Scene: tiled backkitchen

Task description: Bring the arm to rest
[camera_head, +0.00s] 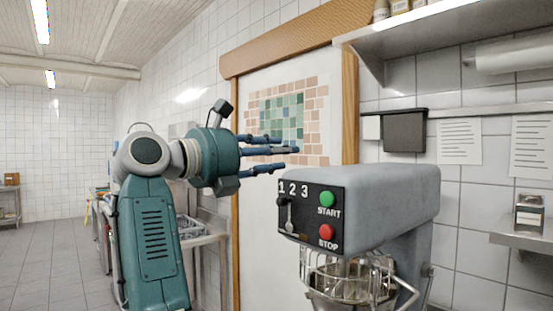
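A grey mixer (395,190) with a START button (327,199), a STOP button (327,232) and a wire bowl guard (325,269) stands at the right. A metal shelf (425,27) hangs above it. Open tiled floor (55,265) lies at the left.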

